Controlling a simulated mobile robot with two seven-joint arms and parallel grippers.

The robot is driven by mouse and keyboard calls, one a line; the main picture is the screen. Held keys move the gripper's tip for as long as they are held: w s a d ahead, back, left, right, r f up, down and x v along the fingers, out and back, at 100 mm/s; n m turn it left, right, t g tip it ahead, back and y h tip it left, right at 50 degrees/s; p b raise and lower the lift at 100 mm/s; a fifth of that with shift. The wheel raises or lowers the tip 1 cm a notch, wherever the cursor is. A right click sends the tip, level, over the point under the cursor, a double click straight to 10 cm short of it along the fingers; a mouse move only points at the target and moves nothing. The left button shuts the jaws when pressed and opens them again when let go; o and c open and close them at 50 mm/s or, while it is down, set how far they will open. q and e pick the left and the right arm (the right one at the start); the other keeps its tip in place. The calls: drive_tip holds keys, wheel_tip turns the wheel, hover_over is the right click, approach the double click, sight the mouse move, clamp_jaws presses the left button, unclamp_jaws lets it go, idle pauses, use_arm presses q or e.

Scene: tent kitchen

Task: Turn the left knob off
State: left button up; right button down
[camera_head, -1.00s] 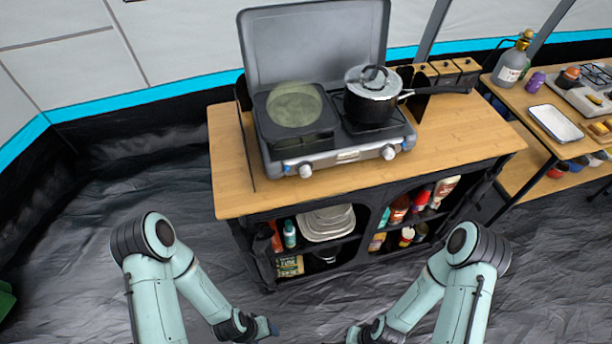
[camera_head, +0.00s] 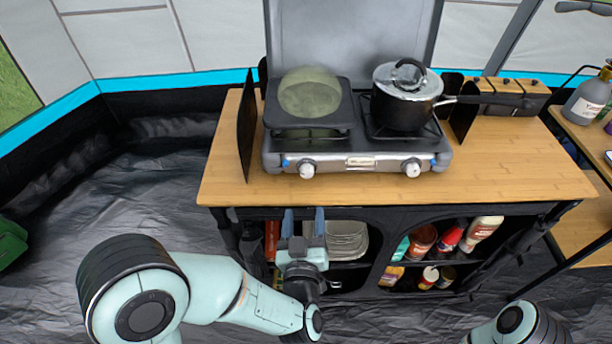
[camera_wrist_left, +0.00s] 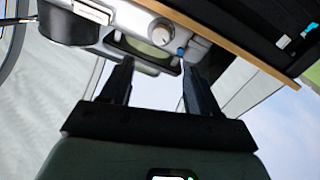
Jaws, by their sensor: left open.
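The stove (camera_head: 358,147) is a grey two-burner camping stove with its lid raised. Its left knob (camera_head: 307,169) is round and white with a small blue mark on the panel to its left. The right knob (camera_head: 411,168) sits near the other end of the front panel. My left gripper (camera_head: 304,215) is open and empty, fingers pointing toward the stove, below and in front of the left knob, apart from it. In the left wrist view, a pale knob (camera_wrist_left: 162,34) beside a blue mark shows beyond my open fingers (camera_wrist_left: 157,64). My right gripper is out of view.
The stove stands on a wooden counter (camera_head: 500,170). A lidded pot (camera_head: 405,98) is on the right burner and a greenish round haze (camera_head: 310,92) is over the left one. Shelves below hold plates (camera_head: 346,240) and bottles (camera_head: 483,233). The counter's front edge lies near my left gripper.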

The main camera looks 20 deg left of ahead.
sight(306, 174)
use_arm(q)
drive_tip(key=p+x, duration=0.1)
drive_tip(key=x, duration=1)
drive_tip(key=shift+w+a+f, duration=0.1)
drive_tip(key=shift+w+a, duration=0.05)
drive_tip(key=shift+w, duration=0.15)
drive_tip(key=c, duration=1)
